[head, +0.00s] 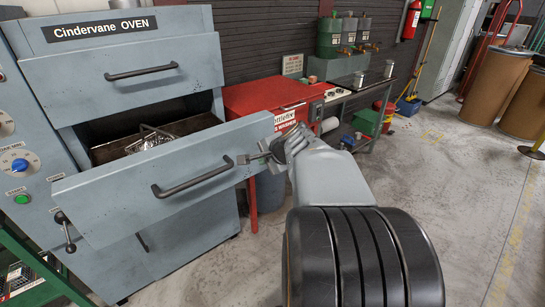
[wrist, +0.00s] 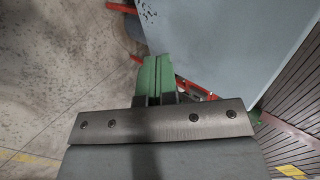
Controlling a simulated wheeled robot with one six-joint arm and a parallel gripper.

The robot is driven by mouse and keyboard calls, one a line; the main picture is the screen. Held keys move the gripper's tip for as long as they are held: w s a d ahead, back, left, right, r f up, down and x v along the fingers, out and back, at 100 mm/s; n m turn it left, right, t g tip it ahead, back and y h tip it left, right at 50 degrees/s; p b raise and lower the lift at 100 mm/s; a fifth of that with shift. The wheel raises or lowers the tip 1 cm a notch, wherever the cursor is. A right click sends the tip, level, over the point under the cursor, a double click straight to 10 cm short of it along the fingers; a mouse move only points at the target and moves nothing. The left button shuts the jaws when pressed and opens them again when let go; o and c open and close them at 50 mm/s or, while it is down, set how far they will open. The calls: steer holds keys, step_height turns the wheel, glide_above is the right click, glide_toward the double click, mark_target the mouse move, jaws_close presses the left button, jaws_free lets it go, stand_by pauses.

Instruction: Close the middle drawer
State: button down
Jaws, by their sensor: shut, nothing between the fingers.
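The middle drawer (head: 110,196) of the blue-grey oven is pulled out, its wide front panel standing well forward of the body. It has a dark bar handle (head: 195,178). Behind the panel the open inside shows a metal rack with shiny contents (head: 152,138). My gripper (head: 243,160) is at the right end of the drawer front, away from the handle; I cannot tell whether it touches the panel. In the wrist view its green fingers (wrist: 158,62) are together and empty, beside a large blue-grey surface (wrist: 215,40).
Above the drawer is a panel (head: 140,80) with its own handle, flush with the oven. A red cabinet (head: 262,97) stands right of the oven, close behind my gripper. A green stand (head: 30,265) is at lower left. The floor (head: 455,190) to the right is clear.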

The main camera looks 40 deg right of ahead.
mark_target(255, 153)
steer(key=w, duration=0.2)
steer(key=w+f, duration=0.1)
steer(key=w, duration=0.2)
steer(key=shift+w+f+p, duration=0.1)
steer(key=shift+p, duration=0.25)
steer(key=shift+w, duration=0.1)
